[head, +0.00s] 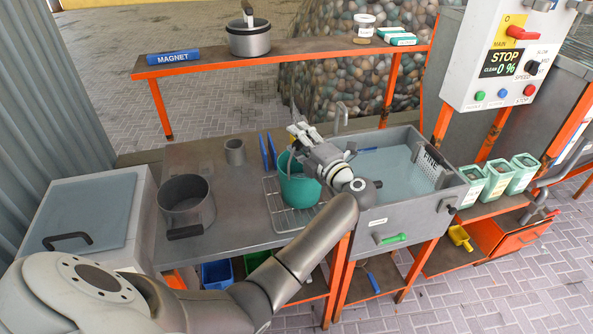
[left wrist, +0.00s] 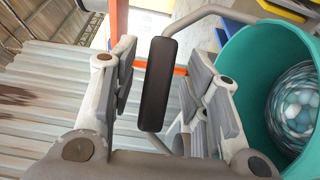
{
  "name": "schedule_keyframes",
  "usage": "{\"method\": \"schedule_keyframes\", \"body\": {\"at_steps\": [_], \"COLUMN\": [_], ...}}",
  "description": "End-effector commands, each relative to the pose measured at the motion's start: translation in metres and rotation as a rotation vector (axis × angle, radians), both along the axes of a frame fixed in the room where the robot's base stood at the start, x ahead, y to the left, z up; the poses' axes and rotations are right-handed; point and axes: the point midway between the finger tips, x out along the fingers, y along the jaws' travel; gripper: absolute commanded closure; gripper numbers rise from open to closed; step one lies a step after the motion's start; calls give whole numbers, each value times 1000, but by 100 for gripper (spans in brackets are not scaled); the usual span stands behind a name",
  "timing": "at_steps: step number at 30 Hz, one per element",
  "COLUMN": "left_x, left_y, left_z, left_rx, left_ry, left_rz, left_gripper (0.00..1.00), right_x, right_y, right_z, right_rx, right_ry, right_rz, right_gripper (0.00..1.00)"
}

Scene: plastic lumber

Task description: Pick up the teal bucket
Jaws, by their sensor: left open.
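The teal bucket (head: 297,190) stands on a wire drying rack (head: 272,205) on the grey counter, left of the sink. My left gripper (head: 298,133) is above the bucket, and its hand partly hides the bucket's upper right side. In the left wrist view the open fingers stand either side of the bucket's dark handle grip (left wrist: 158,84), with space visible between grip and fingers. The bucket's teal wall (left wrist: 249,75) is on the right there, with pale rounded shapes (left wrist: 297,105) inside it. My right gripper is not in view.
A sink basin (head: 385,222) is right of the bucket. A grey pot (head: 186,207) and small cup (head: 235,152) are to the left, blue upright pieces (head: 268,150) just behind. An orange-edged shelf (head: 300,54) runs across the back. The counter between pot and rack is clear.

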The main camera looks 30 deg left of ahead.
Motion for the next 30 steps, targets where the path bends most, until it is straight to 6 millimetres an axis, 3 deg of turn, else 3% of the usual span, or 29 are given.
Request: {"method": "schedule_keyframes", "body": {"at_steps": [5,15,30], "left_x": [0,0,0], "left_y": [-1,-1,0], "left_z": [0,0,1], "left_rx": [-1,0,1], "left_ry": [-1,-1,-2], "left_rz": [-1,-1,-1], "left_gripper": [57,100,100], "right_x": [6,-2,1], "right_y": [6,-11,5], "right_z": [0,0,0], "right_rx": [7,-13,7], "right_ry": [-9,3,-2], "right_rz": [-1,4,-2], "right_gripper": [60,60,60]}}
